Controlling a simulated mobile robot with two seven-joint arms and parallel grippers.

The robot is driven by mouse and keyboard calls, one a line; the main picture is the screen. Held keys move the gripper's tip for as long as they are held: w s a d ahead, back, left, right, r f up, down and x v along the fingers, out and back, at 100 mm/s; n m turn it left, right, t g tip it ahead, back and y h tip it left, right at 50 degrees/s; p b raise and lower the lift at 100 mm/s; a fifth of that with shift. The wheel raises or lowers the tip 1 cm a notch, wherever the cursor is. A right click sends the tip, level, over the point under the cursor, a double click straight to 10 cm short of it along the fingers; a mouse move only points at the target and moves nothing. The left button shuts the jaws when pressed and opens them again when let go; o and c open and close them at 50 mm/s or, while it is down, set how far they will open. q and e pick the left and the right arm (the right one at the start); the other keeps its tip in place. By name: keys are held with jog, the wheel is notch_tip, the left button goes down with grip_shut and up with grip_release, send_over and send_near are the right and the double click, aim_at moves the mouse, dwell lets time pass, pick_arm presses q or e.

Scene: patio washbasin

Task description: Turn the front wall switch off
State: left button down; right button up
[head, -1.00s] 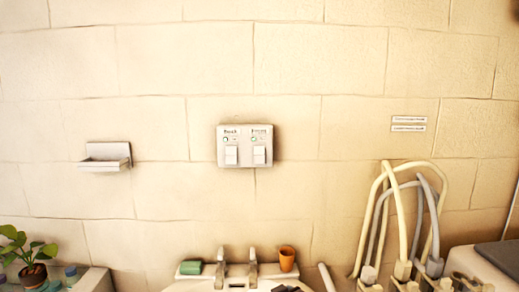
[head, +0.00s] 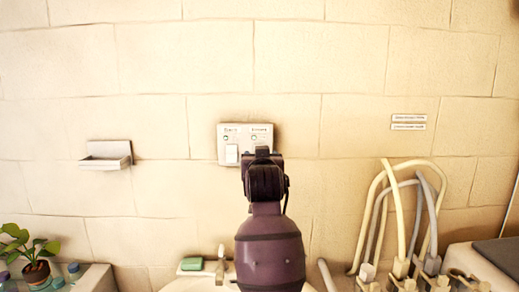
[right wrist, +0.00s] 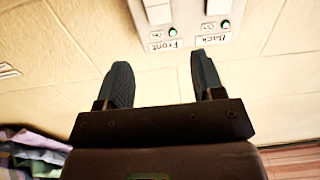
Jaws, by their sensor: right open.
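The white switch panel (head: 231,131) is on the tiled wall, with two rocker switches side by side. In the right wrist view, seen upside down, the front switch (right wrist: 158,10) has the label "Front" (right wrist: 167,45), and the back switch (right wrist: 216,7) has the label "Back" (right wrist: 211,39). A small green light shows by each. In the head view the back switch (head: 231,154) is visible, and my right gripper (head: 262,154) covers most of the right-hand, front switch. My right gripper (right wrist: 160,60) is open and empty, its fingertips near the panel; contact cannot be told. My left gripper is out of view.
A wall soap shelf (head: 106,156) is at left. Below are a tap (head: 221,265), a green block (head: 191,264), and a potted plant (head: 30,255). Curved hoses (head: 402,205) stand at right. Bare wall surrounds the panel.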

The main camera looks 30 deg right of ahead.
pick_arm(q)
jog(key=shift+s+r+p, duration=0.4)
jog(key=shift+p, duration=0.55)
pick_arm(e)
jog(key=x, duration=1)
jog(key=shift+f, duration=0.1)
jog(key=shift+c, duration=0.4)
jog(key=c, duration=0.9)
pick_arm(q)
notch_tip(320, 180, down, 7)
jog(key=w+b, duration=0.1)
jog(key=b, duration=0.7)
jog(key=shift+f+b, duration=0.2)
jog(key=shift+b, duration=0.15)
pick_arm(e)
jog(key=shift+o, duration=0.2)
jog(key=t+h, duration=0.1)
jog(key=t, duration=0.1)
jog(key=t+h, duration=0.1)
jog(key=t, duration=0.1)
jog(key=shift+s+a+f+h, duration=0.2)
jog(key=shift+f+h, duration=0.1)
jog(key=shift+f, duration=0.1)
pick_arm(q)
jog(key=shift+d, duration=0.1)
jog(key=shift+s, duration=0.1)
pick_arm(e)
jog(key=o, duration=0.9)
jog(key=shift+t, duration=0.3)
jog(key=shift+o, duration=0.2)
